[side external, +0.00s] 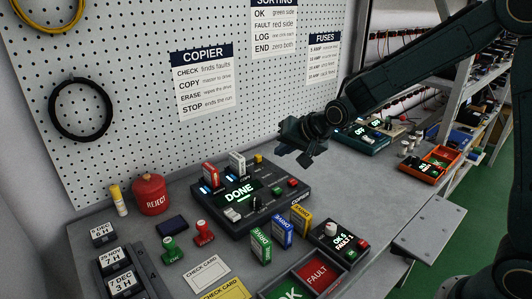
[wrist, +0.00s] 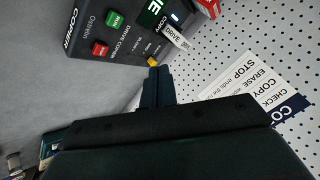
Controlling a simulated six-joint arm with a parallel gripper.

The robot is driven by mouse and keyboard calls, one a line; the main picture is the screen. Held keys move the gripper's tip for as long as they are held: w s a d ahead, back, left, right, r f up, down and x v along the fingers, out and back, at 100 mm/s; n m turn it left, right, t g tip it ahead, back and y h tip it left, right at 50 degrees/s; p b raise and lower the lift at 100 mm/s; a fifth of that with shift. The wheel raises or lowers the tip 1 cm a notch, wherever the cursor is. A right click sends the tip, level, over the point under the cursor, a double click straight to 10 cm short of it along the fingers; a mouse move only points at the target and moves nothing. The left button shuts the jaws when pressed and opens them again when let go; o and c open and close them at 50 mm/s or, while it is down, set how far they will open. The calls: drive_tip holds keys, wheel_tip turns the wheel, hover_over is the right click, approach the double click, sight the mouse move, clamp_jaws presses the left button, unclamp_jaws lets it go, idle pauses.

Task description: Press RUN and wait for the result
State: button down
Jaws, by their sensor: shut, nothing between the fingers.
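The drive copier (side external: 245,218) is a dark box on the grey bench, and its screen (side external: 239,191) reads DONE in the side external view. Drives stand upright in its back slots. Its green RUN button (wrist: 115,19) and red button (wrist: 100,48) show in the wrist view, with a yellow button (wrist: 153,61) close by. My gripper (side external: 308,160) is shut and empty, raised above and behind the right side of the copier, apart from it. In the wrist view its fingers (wrist: 155,75) overlap the view near the yellow button.
Blue, green and yellow drives (side external: 282,232) stand in front of the copier. A small box (side external: 338,240) with a lit counter and OK/FAULT trays (side external: 264,293) are at front. Red and green stamps (side external: 203,232) and a red REJECT can (side external: 150,194) are left. A pegboard (side external: 130,100) rises behind.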

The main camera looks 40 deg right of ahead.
drive_tip(key=shift+w+f, duration=0.35)
drive_tip(key=shift+f, duration=0.1)
drive_tip(key=shift+f, duration=4.3)
drive_tip(key=shift+f, duration=0.9)
idle(0.5)
drive_tip(key=shift+r, duration=0.9)
drive_tip(key=shift+r, duration=0.1)
drive_tip(key=shift+r, duration=2.4)
